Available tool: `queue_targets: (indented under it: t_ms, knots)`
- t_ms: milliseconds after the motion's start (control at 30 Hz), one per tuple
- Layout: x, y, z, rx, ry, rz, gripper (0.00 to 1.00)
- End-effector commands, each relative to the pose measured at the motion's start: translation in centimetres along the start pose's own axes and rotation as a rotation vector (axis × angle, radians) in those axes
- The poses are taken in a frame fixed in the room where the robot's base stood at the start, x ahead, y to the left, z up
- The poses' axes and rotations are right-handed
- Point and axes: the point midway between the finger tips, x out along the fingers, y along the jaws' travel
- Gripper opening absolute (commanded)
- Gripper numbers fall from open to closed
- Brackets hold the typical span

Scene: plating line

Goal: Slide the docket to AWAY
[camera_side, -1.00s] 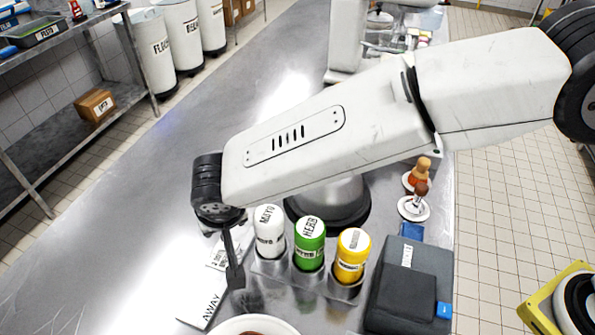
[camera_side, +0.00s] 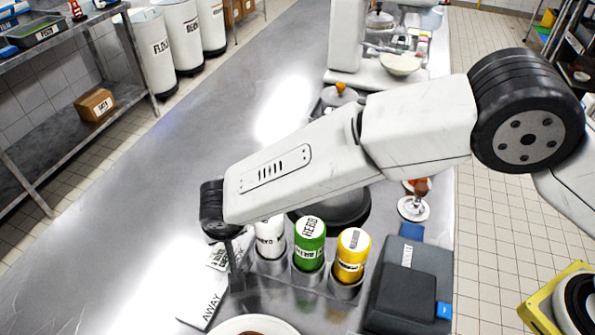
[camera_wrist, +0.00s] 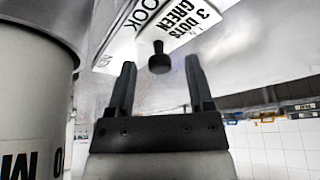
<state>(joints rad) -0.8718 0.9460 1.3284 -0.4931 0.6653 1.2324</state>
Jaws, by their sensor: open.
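The docket (camera_side: 218,257) is a white card with dark print, lying on a pale strip (camera_side: 196,319) lettered AWAY at its near end. In the wrist view the docket (camera_wrist: 186,22) reads GREEN 3 DOTS, beside the word COOK on the strip (camera_wrist: 118,38). A black knob (camera_wrist: 158,64) shows between the fingertips, with a gap to each finger. My gripper (camera_side: 238,288) points down next to the strip, just right of the docket. In the wrist view my gripper (camera_wrist: 159,72) is open and empty. The arm hides part of the strip's far end.
White, green (camera_side: 309,245) and yellow (camera_side: 352,257) bottles stand in a metal rack close right of my gripper. A plate (camera_side: 254,325) lies at the near edge. A dark box (camera_side: 406,290) is further right. The steel counter left of the strip is clear.

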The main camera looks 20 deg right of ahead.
Motion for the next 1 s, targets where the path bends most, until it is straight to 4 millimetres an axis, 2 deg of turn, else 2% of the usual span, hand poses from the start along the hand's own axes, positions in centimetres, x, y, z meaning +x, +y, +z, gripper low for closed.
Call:
queue_targets:
  t_ms: [133,167,300,367,1000]
  knots:
    - [-0.01,0.00,-0.01,0.000,0.000,0.000,0.67]
    - [-0.01,0.00,-0.01,0.000,0.000,0.000,0.61]
    - [-0.02,0.00,0.00,0.000,0.000,0.000,0.16]
    - [-0.02,0.00,0.00,0.000,0.000,0.000,0.00]
    - [-0.05,-0.02,0.01,0.000,0.000,0.000,0.00]
